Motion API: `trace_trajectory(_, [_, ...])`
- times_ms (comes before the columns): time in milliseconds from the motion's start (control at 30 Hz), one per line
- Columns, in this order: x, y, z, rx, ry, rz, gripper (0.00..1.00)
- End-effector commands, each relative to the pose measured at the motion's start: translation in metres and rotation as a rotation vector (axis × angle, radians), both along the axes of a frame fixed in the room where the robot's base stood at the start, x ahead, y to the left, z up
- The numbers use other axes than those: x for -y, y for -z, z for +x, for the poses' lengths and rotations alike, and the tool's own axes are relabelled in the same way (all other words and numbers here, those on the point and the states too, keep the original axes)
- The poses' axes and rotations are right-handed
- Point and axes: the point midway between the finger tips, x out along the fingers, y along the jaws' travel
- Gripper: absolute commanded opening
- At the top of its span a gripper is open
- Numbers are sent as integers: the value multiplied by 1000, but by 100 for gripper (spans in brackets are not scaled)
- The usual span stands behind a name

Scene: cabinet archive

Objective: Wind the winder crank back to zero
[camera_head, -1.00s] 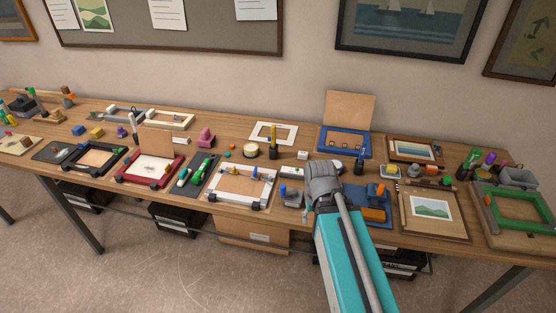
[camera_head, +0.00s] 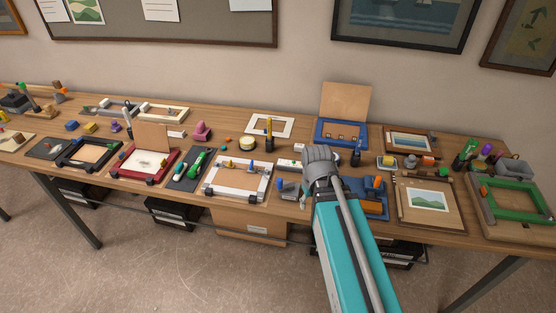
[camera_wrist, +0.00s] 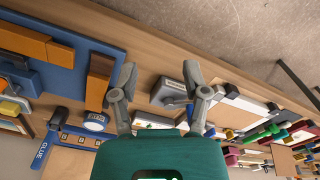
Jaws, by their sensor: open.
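A small grey block-shaped device (camera_head: 287,188) with a blue part on it stands near the table's front edge, just left of my gripper (camera_head: 320,162) in the head view. It may be the winder, but I cannot be sure. In the wrist view a grey box (camera_wrist: 170,91) with a dark slot lies between and beyond the fingers of my gripper (camera_wrist: 160,66), closer to the right finger. The fingers are spread apart and hold nothing. I cannot make out a crank handle or a zero mark. My gripper hides part of the table in the head view.
A blue tray (camera_head: 376,208) with orange blocks is right of my gripper, and a white frame (camera_head: 238,197) with clamps is to the left.

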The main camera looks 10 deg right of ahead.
Motion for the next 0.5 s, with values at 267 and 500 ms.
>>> trace_trajectory(267, [-18,-17,40,0,-405,0,59])
trace_trajectory(500, [-37,-30,75,0,-809,1,59])
